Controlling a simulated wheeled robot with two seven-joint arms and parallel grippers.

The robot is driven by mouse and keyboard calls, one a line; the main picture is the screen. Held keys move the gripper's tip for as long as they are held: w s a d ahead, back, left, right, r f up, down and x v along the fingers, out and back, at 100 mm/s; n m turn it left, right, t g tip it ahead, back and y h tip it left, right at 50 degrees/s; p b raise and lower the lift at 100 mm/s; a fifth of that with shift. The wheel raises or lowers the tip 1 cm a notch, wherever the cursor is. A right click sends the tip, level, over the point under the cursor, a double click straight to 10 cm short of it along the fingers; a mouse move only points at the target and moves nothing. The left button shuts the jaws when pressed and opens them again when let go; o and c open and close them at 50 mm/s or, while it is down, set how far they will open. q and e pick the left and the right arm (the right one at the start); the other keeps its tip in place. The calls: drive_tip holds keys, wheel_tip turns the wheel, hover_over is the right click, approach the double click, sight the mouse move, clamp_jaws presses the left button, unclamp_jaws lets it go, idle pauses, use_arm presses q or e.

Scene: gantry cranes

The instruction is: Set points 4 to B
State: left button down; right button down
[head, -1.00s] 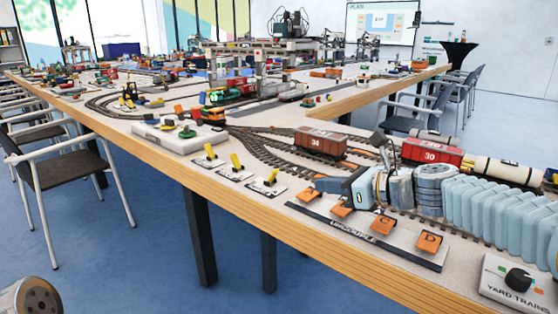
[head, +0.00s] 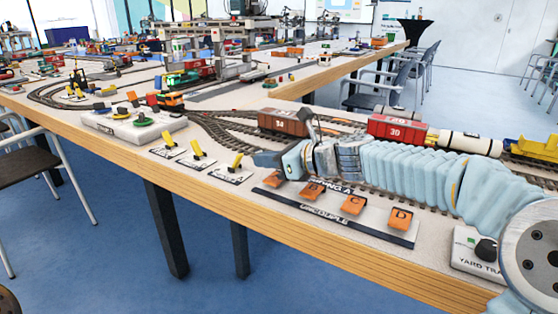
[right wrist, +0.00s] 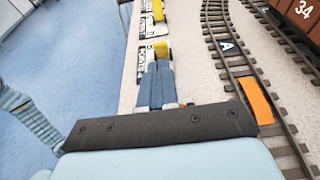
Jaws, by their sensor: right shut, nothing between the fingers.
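Three points plates with yellow levers line the table's front edge in the head view: a far one (head: 170,139), a middle one (head: 198,149) and a near one (head: 236,162). The near lever leans right, the other two lean left. Their numbers are too small for me to read. My right gripper (head: 258,157) is shut and empty, low beside the near lever. In the right wrist view its closed fingers (right wrist: 159,68) point at a yellow lever (right wrist: 161,48) just past the tips; I cannot tell whether they touch.
The uncouple panel (head: 330,214) with orange tabs A to D lies below my right arm. Tracks with a brown wagon (head: 284,122) and a red wagon (head: 396,130) run behind. A white control box (head: 133,125) stands left of the levers.

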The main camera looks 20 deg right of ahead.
sight(240, 160)
drive_tip(key=shift+x, duration=1.85)
